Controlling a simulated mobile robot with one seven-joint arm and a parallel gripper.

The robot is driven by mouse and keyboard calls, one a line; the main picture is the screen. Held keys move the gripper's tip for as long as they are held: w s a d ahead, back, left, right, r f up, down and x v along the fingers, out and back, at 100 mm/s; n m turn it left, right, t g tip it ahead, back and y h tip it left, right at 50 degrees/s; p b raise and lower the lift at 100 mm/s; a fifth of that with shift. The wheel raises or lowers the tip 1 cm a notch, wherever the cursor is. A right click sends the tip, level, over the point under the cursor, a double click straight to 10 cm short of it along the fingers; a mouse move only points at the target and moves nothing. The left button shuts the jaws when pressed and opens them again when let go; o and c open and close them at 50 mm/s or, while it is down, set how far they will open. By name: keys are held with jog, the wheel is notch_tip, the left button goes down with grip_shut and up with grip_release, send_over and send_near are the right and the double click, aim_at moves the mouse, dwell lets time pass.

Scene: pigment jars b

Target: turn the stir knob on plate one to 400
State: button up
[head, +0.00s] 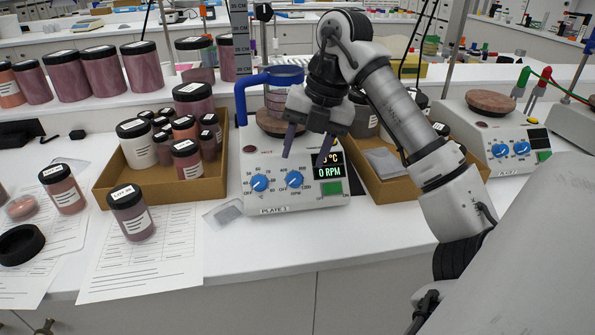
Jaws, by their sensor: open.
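Plate one (257,210), labelled PLATE 1, is a white stirring hot plate in the middle of the bench. Its blue stir knob (294,180), marked RPM, is the right one of two on the front panel. A blue heat knob (259,183) is to its left. The display (331,173) reads 0 RPM, with a partly hidden temperature line above. My gripper (305,160) is open and points down, with its fingers in front of the panel's upper part, just above the stir knob in the picture. I cannot tell the gap in depth. The stir knob's pointer is too small to read.
A cardboard tray of jars (159,183) stands close left of plate one, and another cardboard tray (393,190) close right. Plate two (510,150) is further right. A jar (131,212) stands on papers at front left.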

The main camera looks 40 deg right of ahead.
aim_at(296, 177)
jog(key=shift+x, duration=2.75)
jog(key=c, duration=1)
